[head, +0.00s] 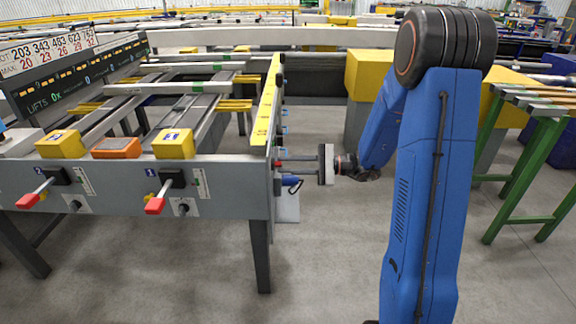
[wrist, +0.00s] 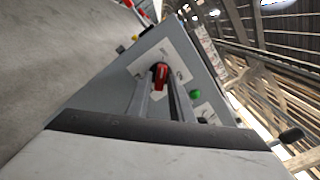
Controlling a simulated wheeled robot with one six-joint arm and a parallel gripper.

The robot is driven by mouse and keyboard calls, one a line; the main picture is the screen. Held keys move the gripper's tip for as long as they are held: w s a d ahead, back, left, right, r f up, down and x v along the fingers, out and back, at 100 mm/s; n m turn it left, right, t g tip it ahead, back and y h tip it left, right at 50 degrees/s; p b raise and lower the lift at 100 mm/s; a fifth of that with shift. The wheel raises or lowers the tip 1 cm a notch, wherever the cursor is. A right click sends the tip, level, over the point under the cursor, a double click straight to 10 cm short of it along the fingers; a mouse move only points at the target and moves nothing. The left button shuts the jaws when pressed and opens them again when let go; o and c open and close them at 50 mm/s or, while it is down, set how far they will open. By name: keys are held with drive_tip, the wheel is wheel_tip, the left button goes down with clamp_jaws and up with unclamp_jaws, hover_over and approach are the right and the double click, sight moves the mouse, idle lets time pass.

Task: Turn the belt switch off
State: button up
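The belt switch appears to be the red knob (wrist: 160,76) on a white plate on a grey panel in the wrist view. My gripper (wrist: 159,88) is open, with one long finger on each side of the red knob. The gap to the right finger looks small; I cannot tell whether they touch. In the head view my gripper (head: 282,163) points left at the right end of the grey table frame (head: 232,185). The panel face is seen edge-on there, so the switch's setting is not clear.
A green button (wrist: 196,93) sits right of the knob in the wrist view. Two red-handled levers (head: 155,205) (head: 28,201) stick out of the table's front. A blue fitting (head: 291,181) is just below my fingers.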

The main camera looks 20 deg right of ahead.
drive_tip(key=shift+o, duration=0.5)
drive_tip(key=v, duration=1.7)
drive_tip(key=shift+d, duration=0.2)
drive_tip(key=shift+a+r, duration=0.1)
